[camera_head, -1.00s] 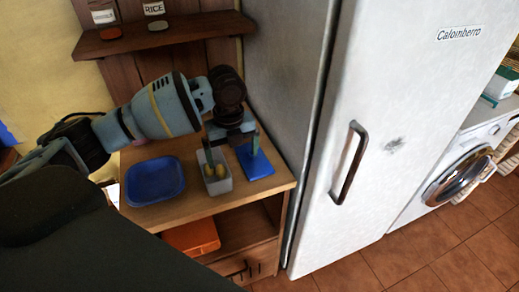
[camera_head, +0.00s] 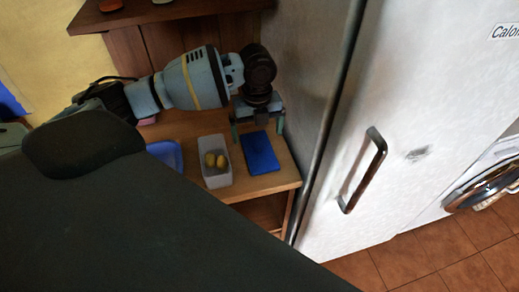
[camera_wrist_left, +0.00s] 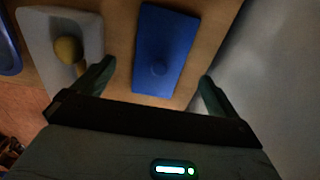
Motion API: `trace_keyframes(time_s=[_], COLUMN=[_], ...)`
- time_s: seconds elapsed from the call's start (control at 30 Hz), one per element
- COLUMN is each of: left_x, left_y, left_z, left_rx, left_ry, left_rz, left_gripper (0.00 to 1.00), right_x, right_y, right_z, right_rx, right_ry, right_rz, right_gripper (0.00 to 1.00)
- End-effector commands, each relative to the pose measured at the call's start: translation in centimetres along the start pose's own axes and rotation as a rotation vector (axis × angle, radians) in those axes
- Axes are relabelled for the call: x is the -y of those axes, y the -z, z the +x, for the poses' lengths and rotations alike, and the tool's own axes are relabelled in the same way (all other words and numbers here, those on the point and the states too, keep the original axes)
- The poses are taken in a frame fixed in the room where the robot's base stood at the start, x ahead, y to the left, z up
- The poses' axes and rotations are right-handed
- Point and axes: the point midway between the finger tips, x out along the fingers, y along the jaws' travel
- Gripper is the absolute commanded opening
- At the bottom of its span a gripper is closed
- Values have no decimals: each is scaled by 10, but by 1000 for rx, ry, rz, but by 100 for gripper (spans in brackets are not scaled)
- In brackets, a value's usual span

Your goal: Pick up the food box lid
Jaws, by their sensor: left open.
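The food box lid (camera_head: 260,153) is a flat blue rectangle lying on the wooden counter, just right of the food box. It also shows in the left wrist view (camera_wrist_left: 165,40) with a small round knob. The food box (camera_head: 220,181) is a pale open container with yellowish food (camera_head: 215,160) inside. My left gripper (camera_head: 257,128) is open and points down at the lid's far end. In the left wrist view its fingers (camera_wrist_left: 156,76) stand apart on either side of the lid, with nothing between them gripped. My right gripper is not in view.
A blue tray (camera_head: 165,153) lies left of the food box, partly hidden. The tall white fridge (camera_head: 320,110) stands close to the right of the wooden counter (camera_head: 262,184). A wooden shelf (camera_head: 165,13) hangs on the wall behind my left arm.

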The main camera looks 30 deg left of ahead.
Motion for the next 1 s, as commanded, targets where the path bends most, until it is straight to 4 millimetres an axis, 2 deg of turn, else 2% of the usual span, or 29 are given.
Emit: trace_keyframes(time_s=[0.17, 0.4, 0.5, 0.77, 1.0], left_x=[0, 1, 1, 2, 2], left_y=[-1, -3, -3, -3, -3], left_z=[7, 40, 48, 50, 50], left_rx=[1, 0, 2, 3, 2], left_ry=[1, 0, 1, 3, 3], left_rz=[0, 1, 0, 1, 1], left_gripper=[98, 98, 98, 98, 69], right_x=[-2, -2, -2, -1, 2], right_y=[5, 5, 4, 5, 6], right_z=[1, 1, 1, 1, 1], right_rx=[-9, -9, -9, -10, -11], right_ry=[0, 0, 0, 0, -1], right_rz=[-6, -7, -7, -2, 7], right_gripper=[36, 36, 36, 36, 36])
